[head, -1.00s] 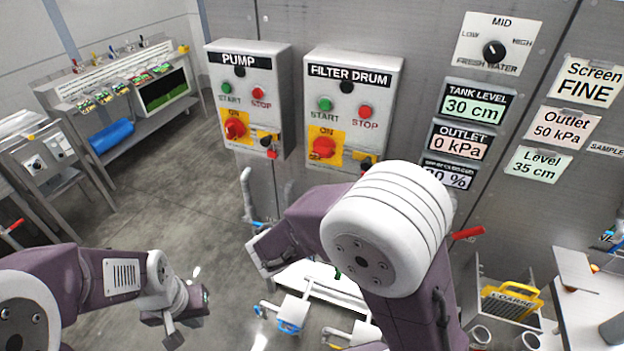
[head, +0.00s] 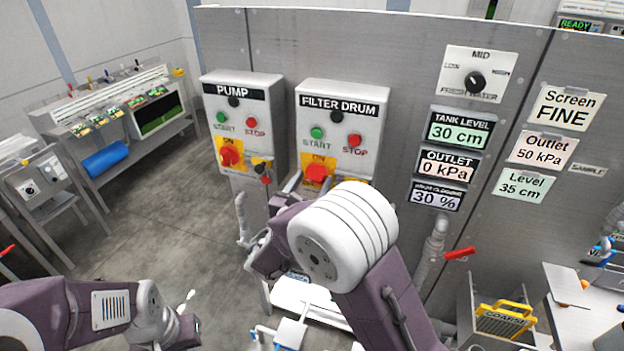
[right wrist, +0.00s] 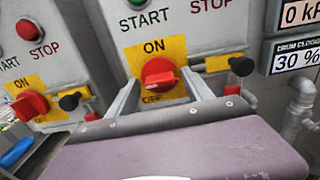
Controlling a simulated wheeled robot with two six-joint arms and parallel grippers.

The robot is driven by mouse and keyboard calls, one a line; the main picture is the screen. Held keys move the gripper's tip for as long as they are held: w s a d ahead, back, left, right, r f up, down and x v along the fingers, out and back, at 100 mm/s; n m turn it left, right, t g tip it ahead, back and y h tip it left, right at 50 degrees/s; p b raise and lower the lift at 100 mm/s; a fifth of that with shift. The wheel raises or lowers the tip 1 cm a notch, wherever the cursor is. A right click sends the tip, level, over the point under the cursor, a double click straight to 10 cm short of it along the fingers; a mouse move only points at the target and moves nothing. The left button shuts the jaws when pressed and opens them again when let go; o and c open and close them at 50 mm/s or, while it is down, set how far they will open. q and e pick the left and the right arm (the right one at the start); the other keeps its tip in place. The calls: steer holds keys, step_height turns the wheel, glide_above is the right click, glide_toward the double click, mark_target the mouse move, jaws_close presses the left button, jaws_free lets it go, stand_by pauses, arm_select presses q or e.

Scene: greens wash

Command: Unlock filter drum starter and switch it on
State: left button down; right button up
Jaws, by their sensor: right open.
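The filter drum starter (head: 343,105) is a grey box with a green START button (head: 316,132), a red STOP button (head: 354,140) and a red rotary switch (head: 317,172) on a yellow ON/OFF plate. In the right wrist view the red switch (right wrist: 158,72) sits between the fingers of my open right gripper (right wrist: 160,82); contact cannot be told. Right of it is a black knob (right wrist: 242,66) on a yellow strip, with a small red piece (right wrist: 232,90) below. In the head view my right gripper (head: 312,187) is partly hidden by my arm. My left gripper (head: 184,330) hangs low at bottom left, its jaws unclear.
The similar pump starter (head: 240,100) stands close on the left. Right on the wall are a MID dial (head: 475,82), readouts such as the tank level (head: 459,130), and a pipe with a red lever (head: 459,254). Open floor (head: 160,215) lies to the left.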

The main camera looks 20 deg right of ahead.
steer(key=shift+s, duration=0.1)
steer(key=shift+a, duration=0.1)
jaws_close()
steer(key=shift+f+m+b, duration=0.15)
steer(key=shift+m+b, duration=0.15)
steer(key=shift+b, duration=0.45)
steer(key=shift+r+m+b, duration=0.2)
steer(key=shift+m+b, duration=8.5)
steer(key=shift+b, duration=4.95)
steer(key=shift+r, duration=0.1)
jaws_free()
